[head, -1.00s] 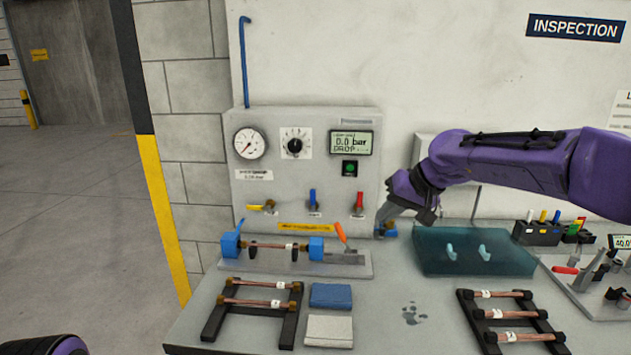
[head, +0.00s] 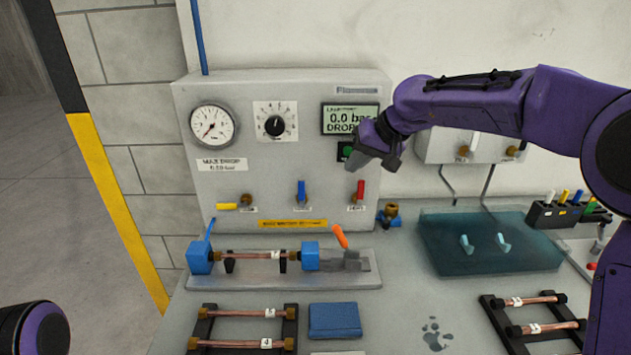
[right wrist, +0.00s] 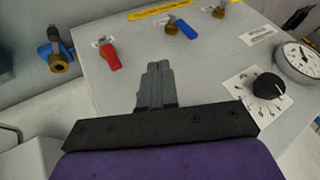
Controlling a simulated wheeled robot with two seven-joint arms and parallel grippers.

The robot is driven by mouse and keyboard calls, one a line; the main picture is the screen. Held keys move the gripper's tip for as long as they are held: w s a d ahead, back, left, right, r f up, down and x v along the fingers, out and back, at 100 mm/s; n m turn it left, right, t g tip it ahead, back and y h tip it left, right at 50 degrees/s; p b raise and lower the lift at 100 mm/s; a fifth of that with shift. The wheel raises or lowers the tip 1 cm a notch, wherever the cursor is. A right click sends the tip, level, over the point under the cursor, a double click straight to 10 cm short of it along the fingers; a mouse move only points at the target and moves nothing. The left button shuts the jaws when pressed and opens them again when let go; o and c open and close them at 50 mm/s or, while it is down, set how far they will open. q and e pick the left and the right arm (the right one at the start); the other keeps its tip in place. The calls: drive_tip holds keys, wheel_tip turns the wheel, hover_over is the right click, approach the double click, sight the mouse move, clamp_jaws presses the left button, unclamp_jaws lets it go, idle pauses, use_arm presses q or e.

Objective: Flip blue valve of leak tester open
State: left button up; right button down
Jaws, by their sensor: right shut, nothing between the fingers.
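The leak tester (head: 270,110) is a pale grey box against the wall. Its blue valve (head: 301,192) is at the lower middle of the panel, with its lever pointing up in the head view. The blue valve also shows in the right wrist view (right wrist: 182,27). A red valve (head: 361,190) is to its right, and a yellow valve (head: 232,206) to its left. My right gripper (head: 354,162) is shut and empty, in front of the panel's right part, above the red valve and apart from the blue one. My left gripper is out of view.
Below the panel is a fixture (head: 270,283) with a copper tube (head: 255,255) and orange lever. A teal tray (head: 490,250) lies to the right. Tube racks (head: 205,330) and a blue cloth (head: 334,319) lie in front. A brass-and-blue fitting (head: 390,214) sits beside the tester.

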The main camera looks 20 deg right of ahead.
drive_tip(key=p, duration=0.2)
approach(302, 195)
drive_tip(key=w+d+f, duration=0.3)
drive_tip(key=f, duration=0.2)
drive_tip(key=shift+w+a+r+p, duration=0.1)
drive_tip(key=shift+a+r+p, duration=0.05)
drive_tip(key=shift+a+p, duration=0.35)
drive_tip(key=shift+w+a+r+p, duration=0.15)
drive_tip(key=shift+a+p, duration=0.15)
drive_tip(key=shift+a, duration=0.95)
drive_tip(key=shift+w+d+f, duration=0.1)
drive_tip(key=shift+d, duration=0.05)
